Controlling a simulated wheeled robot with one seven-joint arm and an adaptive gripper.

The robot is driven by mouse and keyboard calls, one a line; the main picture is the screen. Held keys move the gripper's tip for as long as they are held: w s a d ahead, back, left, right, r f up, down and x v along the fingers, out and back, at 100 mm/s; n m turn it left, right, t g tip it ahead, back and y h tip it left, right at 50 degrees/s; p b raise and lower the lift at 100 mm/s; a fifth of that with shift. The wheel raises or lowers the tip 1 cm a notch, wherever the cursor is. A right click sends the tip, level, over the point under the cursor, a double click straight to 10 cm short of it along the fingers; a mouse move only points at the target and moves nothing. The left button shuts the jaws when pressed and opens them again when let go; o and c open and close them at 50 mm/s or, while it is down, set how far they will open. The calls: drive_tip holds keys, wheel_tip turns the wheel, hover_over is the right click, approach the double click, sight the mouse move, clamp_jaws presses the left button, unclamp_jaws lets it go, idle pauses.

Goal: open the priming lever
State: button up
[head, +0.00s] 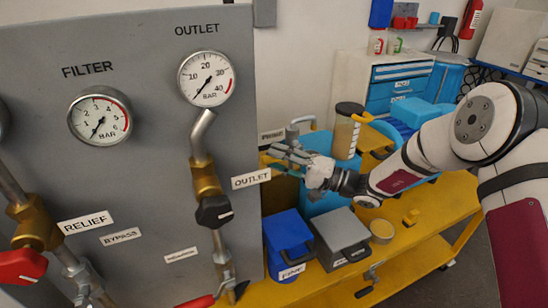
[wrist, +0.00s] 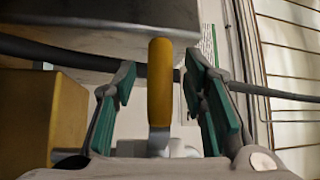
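A lever with a yellow grip (wrist: 160,75) and a thin metal stem stands upright in the middle of the wrist view. My gripper (wrist: 160,68) is open, with one green-padded finger on each side of the grip. Gaps show between the grip and both fingers, so it is not clamped. In the head view my gripper (head: 284,153) reaches left toward the right edge of the grey panel, close to the OUTLET tag. A small label reading PRIME (head: 272,135) shows just behind it. The lever's base is hidden, and I cannot make out the lever clearly in the head view.
The grey panel (head: 130,35) carries gauges, brass valves and pipes on the left. A yellow cart (head: 412,240) below my arm holds a blue box (head: 287,235), a grey box (head: 340,236) and a clear jar (head: 346,135). A blue drawer cabinet (head: 397,88) stands behind.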

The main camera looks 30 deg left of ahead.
drive_tip(key=shift+s+a+r, duration=0.1)
drive_tip(key=shift+a, duration=0.55)
clamp_jaws()
